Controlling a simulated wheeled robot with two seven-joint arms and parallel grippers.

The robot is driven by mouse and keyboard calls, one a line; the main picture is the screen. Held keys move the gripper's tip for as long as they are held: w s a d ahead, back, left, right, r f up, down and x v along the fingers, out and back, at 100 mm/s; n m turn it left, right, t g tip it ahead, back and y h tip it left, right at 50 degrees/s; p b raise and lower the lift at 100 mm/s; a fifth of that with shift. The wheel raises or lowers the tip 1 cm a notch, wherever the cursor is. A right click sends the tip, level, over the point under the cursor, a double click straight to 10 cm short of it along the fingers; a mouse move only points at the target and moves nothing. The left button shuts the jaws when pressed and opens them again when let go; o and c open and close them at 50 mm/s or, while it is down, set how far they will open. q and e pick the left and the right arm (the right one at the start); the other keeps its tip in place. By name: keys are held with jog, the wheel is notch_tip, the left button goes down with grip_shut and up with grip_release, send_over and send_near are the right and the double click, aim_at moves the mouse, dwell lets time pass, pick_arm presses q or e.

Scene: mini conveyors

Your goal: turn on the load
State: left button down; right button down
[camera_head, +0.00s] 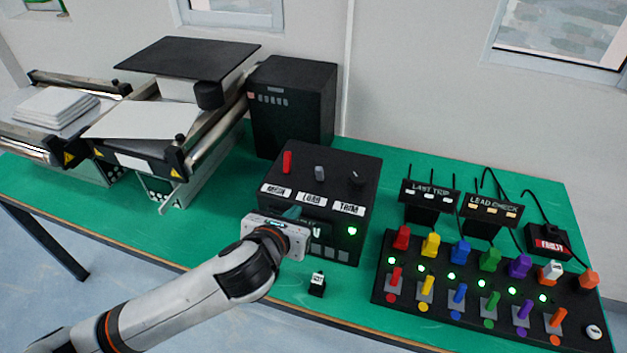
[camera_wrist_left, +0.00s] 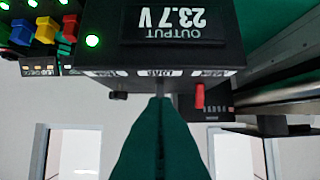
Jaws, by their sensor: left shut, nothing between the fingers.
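The black supply box (camera_head: 327,164) stands mid-table with a red lever (camera_head: 287,162) at MAIN, a grey lever (camera_head: 319,172) at LOAD and a dark knob (camera_head: 356,179) at TRIM. A green light (camera_head: 352,231) glows on its front. In the left wrist view, inverted, its display (camera_wrist_left: 172,20) reads OUTPUT 23.7 V. My left gripper (camera_head: 292,212) is shut and empty at the front of the box, near the LOAD label (camera_head: 311,199). In the wrist view its teal fingertips (camera_wrist_left: 160,99) line up with LOAD and hide the grey lever. Contact cannot be told.
A panel with colored levers (camera_head: 462,283) and green lights stands at the right, with LAST TRIP (camera_head: 430,190) and LEAD CHECK (camera_head: 492,206) signs behind it. Mini conveyors (camera_head: 150,130) stand at the left. A small black block (camera_head: 317,284) sits near the table's front edge.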

pick_arm(q)
jog(key=p, duration=0.2)
send_near(318, 176)
jog(key=f, duration=0.2)
jog(key=w+f, duration=0.1)
jog(key=shift+d+f, duration=0.15)
jog(key=shift+d, duration=0.1)
jog(key=w, duration=0.2)
jog(key=w+d+p, duration=0.1)
jog(key=shift+r, duration=0.4)
jog(key=shift+w+d+r, duration=0.1)
jog(key=shift+w+d, duration=0.05)
jog(key=shift+w, duration=0.25)
